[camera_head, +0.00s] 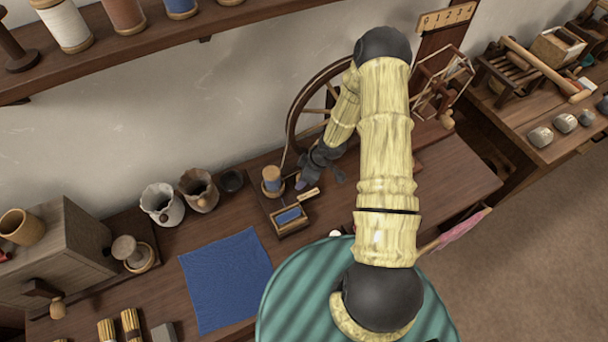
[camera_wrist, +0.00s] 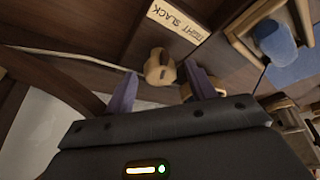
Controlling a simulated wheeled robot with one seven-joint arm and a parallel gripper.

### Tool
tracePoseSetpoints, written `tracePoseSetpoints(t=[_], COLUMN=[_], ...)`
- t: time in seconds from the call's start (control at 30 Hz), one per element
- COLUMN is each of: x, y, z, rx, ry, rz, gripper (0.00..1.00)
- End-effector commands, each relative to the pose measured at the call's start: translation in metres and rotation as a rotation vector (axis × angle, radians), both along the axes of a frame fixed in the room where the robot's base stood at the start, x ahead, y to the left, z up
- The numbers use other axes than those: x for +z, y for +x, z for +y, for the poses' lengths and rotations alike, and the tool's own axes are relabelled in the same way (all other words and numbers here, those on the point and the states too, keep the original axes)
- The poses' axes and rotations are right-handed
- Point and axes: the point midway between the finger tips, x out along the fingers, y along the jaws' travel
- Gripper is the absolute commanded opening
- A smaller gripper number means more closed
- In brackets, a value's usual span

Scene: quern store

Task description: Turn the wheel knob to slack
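The small wooden knob (camera_wrist: 160,68) shows in the wrist view, pale and rounded, under a cream label (camera_wrist: 180,22) reading TIGHT and SLACK. The label also shows in the head view (camera_head: 309,194), on the bench beside the spinning wheel (camera_head: 292,121). My gripper (camera_wrist: 160,82) is open, its two purple fingers apart, one on each side of the knob in the picture. I cannot tell whether the knob is between the fingertips or just beyond them. In the head view my gripper (camera_head: 318,176) is low by the wheel, and the knob is not clearly visible there.
A shelf (camera_head: 180,45) with spools hangs above.

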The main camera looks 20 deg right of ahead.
Motion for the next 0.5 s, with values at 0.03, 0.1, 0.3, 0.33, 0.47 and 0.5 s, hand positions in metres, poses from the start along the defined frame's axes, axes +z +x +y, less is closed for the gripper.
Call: tracePoseSetpoints(t=[0.03, 0.1, 0.3, 0.33, 0.47, 0.5], x=[0.000, 0.000, 0.005, 0.007, 0.022, 0.028], y=[0.000, 0.000, 0.000, -0.001, -0.004, -0.005], z=[0.000, 0.000, -0.001, -0.002, -0.007, -0.010], rx=[0.000, 0.000, -0.001, -0.001, -0.002, -0.003], ry=[0.001, 0.001, 0.002, 0.002, 0.001, 0.002], rz=[-0.001, -0.001, -0.001, -0.002, -0.002, -0.003], gripper=[0.56, 0.56, 0.56, 0.56, 0.56, 0.56])
